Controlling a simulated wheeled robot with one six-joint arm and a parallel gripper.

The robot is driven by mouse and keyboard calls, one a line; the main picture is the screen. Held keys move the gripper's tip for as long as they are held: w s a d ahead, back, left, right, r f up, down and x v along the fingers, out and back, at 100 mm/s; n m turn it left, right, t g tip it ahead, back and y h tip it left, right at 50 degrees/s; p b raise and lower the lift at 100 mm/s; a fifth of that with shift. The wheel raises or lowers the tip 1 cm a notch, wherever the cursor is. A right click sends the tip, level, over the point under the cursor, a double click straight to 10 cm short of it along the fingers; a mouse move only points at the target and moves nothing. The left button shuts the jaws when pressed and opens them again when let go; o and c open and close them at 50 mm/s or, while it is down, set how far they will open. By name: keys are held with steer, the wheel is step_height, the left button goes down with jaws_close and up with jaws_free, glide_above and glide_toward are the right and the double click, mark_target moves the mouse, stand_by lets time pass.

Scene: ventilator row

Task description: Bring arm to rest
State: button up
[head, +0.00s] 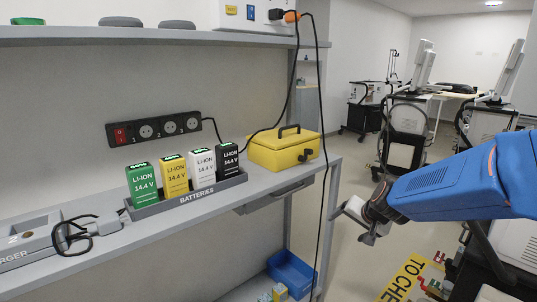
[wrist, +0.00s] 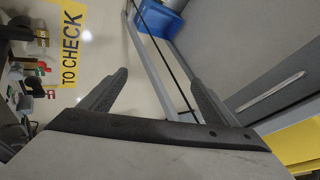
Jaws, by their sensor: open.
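My arm (head: 450,188) reaches in from the right side of the head view, with blue links. My gripper (head: 357,219) hangs at its end, past the right end of the workbench and apart from it. In the wrist view its two dark fingers (wrist: 160,95) stand spread apart with nothing between them. Behind them are the pale floor, a bench leg and a dark cable.
A blue bin (head: 291,272) sits below. Ventilator carts (head: 405,140) stand behind. A yellow floor sign (head: 405,278) lies near my arm.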

steer(key=s+d+r+n+g+h, duration=0.1)
steer(key=s+n, duration=0.2)
steer(key=s, duration=1.3)
steer(key=s+d+r+n+g, duration=0.2)
steer(key=s+n, duration=0.1)
steer(key=s, duration=1.4)
steer(key=shift+r+h, duration=0.2)
steer(key=shift+h, duration=0.2)
